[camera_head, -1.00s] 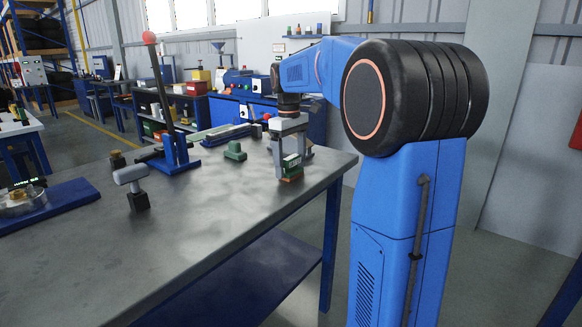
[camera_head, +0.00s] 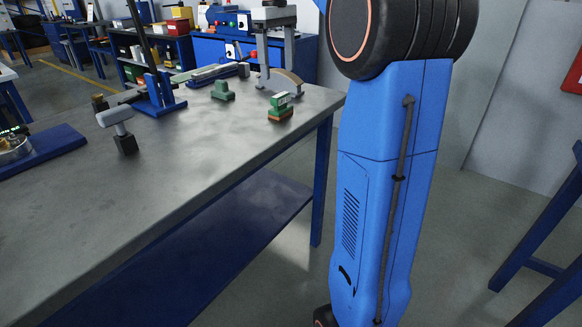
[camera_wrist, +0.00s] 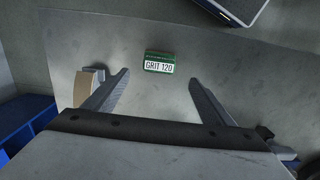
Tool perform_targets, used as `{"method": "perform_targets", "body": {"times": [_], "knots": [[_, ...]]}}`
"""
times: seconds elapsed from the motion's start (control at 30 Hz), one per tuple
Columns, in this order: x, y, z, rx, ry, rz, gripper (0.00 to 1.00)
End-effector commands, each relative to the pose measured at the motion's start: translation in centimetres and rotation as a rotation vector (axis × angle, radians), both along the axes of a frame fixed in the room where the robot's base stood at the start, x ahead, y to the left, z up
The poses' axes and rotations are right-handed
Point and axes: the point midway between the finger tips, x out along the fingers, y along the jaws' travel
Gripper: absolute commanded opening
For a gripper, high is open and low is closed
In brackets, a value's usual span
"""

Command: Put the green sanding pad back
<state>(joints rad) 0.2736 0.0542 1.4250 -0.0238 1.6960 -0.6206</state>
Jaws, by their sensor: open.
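The green sanding pad (camera_head: 281,108), green on top with a white label and a brownish underside, sits on the grey bench near its right edge. In the wrist view the pad (camera_wrist: 159,63) reads "GRIT 120" and lies below and between the open fingers, clear of both. My gripper (camera_head: 275,78) is open and empty above and just behind the pad; its fingers also show in the wrist view (camera_wrist: 160,77). A tan curved piece (camera_head: 288,77) stands behind the pad, partly behind a finger; its tan face also shows beside the left finger in the wrist view (camera_wrist: 88,83).
A green block (camera_head: 222,91) stands left of the pad. A blue-based lever stand (camera_head: 160,107) and a grey T-shaped tool (camera_head: 120,128) are further left. A blue plate (camera_head: 45,150) lies at the far left. The bench's front middle is clear.

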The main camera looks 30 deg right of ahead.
Motion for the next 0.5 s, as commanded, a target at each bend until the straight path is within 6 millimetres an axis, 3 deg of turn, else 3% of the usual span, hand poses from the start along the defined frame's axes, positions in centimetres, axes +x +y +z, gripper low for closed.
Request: {"method": "perform_targets", "body": {"times": [0.23,0.5], "knots": [[-4.5,3.5,-1.3,-0.014,-0.064,-0.041,0.77],[-11.5,8.0,-5.2,-0.019,-0.170,-0.117,0.77]]}}
